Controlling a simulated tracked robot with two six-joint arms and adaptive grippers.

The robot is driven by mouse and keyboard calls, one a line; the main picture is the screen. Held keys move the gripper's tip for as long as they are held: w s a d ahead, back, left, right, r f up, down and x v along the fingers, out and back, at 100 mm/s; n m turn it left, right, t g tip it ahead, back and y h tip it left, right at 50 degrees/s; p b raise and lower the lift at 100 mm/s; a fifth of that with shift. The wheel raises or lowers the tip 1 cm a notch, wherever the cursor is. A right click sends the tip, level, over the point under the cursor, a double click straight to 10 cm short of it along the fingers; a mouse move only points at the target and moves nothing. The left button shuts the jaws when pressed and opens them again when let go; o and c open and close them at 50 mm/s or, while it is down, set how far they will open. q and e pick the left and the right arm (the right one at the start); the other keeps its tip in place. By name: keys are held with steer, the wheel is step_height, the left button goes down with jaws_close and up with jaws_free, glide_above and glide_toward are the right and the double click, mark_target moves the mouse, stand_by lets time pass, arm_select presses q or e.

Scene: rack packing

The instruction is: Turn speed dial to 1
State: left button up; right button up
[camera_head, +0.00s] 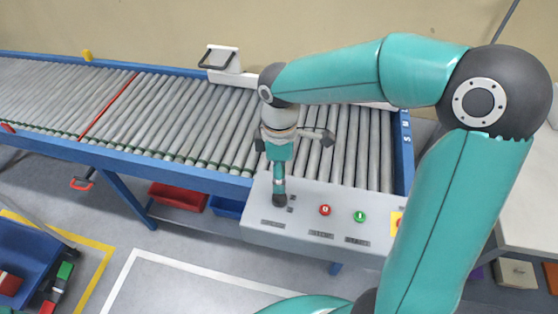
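The grey control panel (300,225) is fixed at the front of the roller conveyor, at its right end. My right arm comes in from the right and reaches over it. My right gripper (279,198) points straight down over the panel's left part, above the leftmost label. Its dark tip is at or just above the panel. The speed dial cannot be made out apart from the gripper tip, so its setting and any contact are hidden. The fingers are seen edge-on, so their opening does not show. My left gripper is not in view.
A red button (325,210), a green button (360,216) and a yellow-backed stop button (397,223) sit right of the gripper. The conveyor (170,115) runs left. Red (178,197) and blue bins (228,206) lie below. A blue crate (25,255) stands at lower left.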

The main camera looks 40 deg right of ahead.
steer(key=shift+w+r, duration=0.1)
steer(key=shift+r, duration=1.7)
